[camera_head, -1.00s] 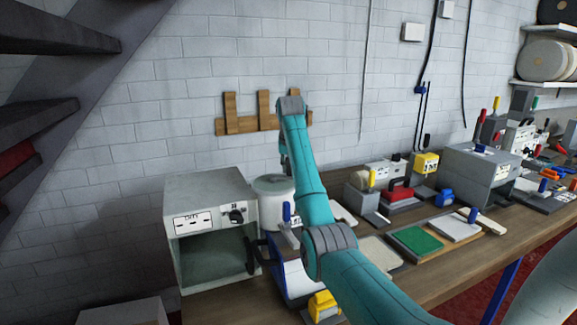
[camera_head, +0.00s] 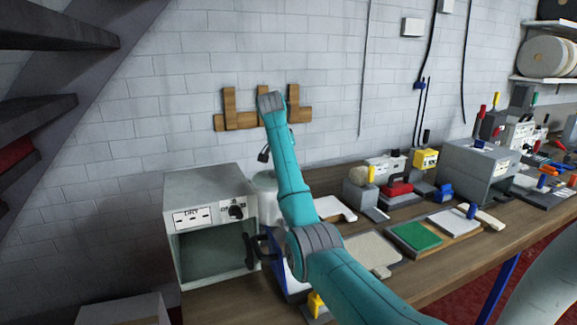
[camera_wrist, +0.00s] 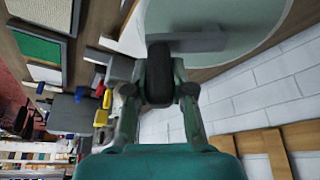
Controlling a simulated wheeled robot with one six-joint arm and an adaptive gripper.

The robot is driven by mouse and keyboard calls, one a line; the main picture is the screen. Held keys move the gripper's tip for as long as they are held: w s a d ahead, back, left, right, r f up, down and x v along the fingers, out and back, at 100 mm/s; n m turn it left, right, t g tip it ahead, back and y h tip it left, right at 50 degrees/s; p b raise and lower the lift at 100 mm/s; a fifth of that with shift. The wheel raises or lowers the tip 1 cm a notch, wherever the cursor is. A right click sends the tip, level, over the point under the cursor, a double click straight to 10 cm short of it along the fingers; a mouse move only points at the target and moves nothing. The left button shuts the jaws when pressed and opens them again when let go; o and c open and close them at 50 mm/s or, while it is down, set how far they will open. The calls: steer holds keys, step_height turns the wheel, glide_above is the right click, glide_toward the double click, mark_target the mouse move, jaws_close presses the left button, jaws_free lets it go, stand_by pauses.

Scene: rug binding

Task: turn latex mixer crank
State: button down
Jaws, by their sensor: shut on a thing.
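The latex mixer is a pale round pot (camera_head: 264,181) on the bench, right of the grey oven box; my arm covers most of it. In the wrist view its round pale green top (camera_wrist: 245,22) fills the upper right. A grey crank bar (camera_wrist: 205,42) lies across that top, and a dark upright handle (camera_wrist: 158,68) stands at its end. My gripper (camera_wrist: 160,88) is shut on the handle, one finger on each side. In the head view only a small dark part of the gripper shows left of my arm.
The grey oven box (camera_head: 210,190) stands close on the left, with a dark knob on its front. A wooden rack (camera_head: 238,122) is on the wall behind.

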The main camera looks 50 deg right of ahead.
stand_by(0.3)
steer(key=c, duration=1)
jaws_free()
steer(key=shift+d, duration=0.1)
